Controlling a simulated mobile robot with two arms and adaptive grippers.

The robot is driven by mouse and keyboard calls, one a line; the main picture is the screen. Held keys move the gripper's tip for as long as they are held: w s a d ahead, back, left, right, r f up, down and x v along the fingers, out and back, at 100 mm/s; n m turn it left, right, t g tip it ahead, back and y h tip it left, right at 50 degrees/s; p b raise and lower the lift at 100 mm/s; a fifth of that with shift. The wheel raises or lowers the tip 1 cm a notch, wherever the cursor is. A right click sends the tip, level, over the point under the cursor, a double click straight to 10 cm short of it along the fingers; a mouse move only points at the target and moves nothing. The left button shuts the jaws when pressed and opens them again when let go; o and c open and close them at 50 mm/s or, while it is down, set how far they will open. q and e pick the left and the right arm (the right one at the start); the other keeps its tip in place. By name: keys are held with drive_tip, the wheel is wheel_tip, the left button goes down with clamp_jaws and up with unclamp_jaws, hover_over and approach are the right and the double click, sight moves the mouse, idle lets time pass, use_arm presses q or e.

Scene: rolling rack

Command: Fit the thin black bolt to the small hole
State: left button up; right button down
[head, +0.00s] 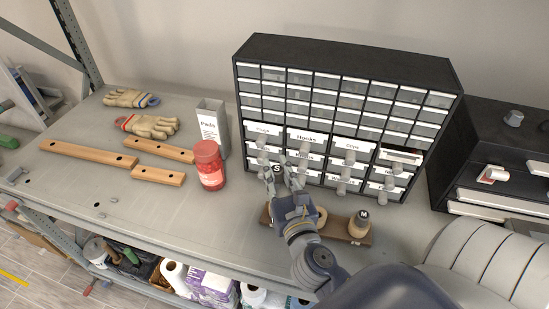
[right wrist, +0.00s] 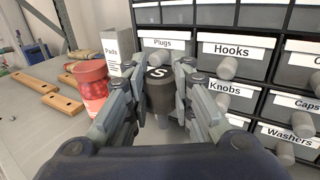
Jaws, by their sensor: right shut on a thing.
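My right gripper (head: 281,178) comes in from the lower right and is shut on the thin black bolt (head: 277,168), whose dark round head bears a white S. In the right wrist view the bolt (right wrist: 158,92) is upright between the fingers, and its lower end is hidden. The gripper is in front of the drawer cabinet. A wooden block (head: 333,230) lies under and beside my wrist, with a piece marked M (head: 359,222) standing at its right end. I cannot tell which hole is the small one. My left gripper is not in view.
The drawer cabinet (head: 350,55) stands close behind the gripper, with protruding knobs. A red jar (head: 210,166) and a grey Pads box (head: 221,118) are to the left. Wooden strips with dark holes (head: 88,155) and gloves (head: 147,125) lie farther left. The front left bench top is mostly clear.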

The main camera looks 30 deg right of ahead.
sight(278, 183)
drive_tip(key=shift+s+a+r, duration=0.1)
drive_tip(key=shift+s, duration=0.2)
drive_tip(key=f+b, duration=0.1)
drive_tip(key=f, duration=0.1)
drive_tip(key=f+b, duration=0.1)
drive_tip(key=b, duration=0.1)
drive_tip(key=shift+w+f, duration=0.2)
drive_tip(key=shift+f, duration=0.15)
drive_tip(key=shift+f+b, duration=0.75)
drive_tip(key=shift+f, duration=0.25)
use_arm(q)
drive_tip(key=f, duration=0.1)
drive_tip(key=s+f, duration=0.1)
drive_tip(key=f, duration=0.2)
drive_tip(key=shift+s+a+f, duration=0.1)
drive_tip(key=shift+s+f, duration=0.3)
use_arm(e)
drive_tip(key=shift+f, duration=0.15)
use_arm(q)
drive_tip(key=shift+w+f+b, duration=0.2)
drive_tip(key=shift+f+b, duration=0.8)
drive_tip(key=shift+b, duration=0.05)
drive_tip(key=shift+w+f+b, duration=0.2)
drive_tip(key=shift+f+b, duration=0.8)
drive_tip(key=shift+b, duration=0.05)
use_arm(e)
drive_tip(key=shift+f, duration=2.4)
